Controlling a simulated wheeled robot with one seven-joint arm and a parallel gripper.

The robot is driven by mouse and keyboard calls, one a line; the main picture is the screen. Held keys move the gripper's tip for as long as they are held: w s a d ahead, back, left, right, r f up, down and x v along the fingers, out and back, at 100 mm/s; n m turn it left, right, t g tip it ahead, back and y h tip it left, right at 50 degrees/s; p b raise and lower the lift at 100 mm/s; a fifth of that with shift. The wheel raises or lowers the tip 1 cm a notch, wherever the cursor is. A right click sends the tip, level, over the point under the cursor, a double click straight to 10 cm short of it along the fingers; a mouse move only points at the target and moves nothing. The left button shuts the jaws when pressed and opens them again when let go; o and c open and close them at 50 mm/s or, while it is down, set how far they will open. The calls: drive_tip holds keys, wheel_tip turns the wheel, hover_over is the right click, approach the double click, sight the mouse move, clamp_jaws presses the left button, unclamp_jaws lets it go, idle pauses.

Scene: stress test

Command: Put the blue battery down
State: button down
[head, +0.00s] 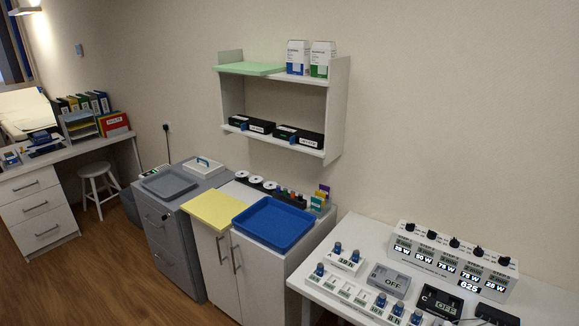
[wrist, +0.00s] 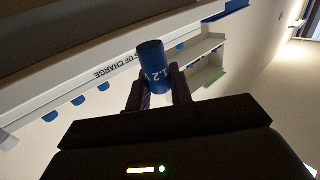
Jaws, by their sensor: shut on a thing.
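The blue battery (wrist: 151,56) shows in the wrist view as a blue cylinder with white print that reads in part "1.2". My gripper (wrist: 155,82) is shut on it, with one dark finger on each side. My gripper and this battery do not show in the head view. In the wrist view the surroundings appear upside down, and I cannot tell how far the battery is from any surface.
A white table (head: 350,226) at the right holds a meter box (head: 449,259), a panel marked OFF (head: 388,280) and several blue-topped pieces. A blue tray (head: 273,222) and yellow sheet (head: 212,210) lie on the white cabinet. A wall shelf (head: 338,108) hangs above.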

drive_tip(key=w+r, duration=0.1)
drive_tip(key=r, duration=0.1)
drive_tip(key=w+r, duration=0.1)
drive_tip(key=w, duration=0.1)
drive_tip(key=shift+r, duration=0.4)
drive_tip(key=s+f, duration=0.4)
drive_tip(key=f, duration=0.1)
drive_tip(key=shift+s+f, duration=0.25)
drive_tip(key=shift+d, duration=0.1)
idle(0.5)
idle(0.6)
idle(0.7)
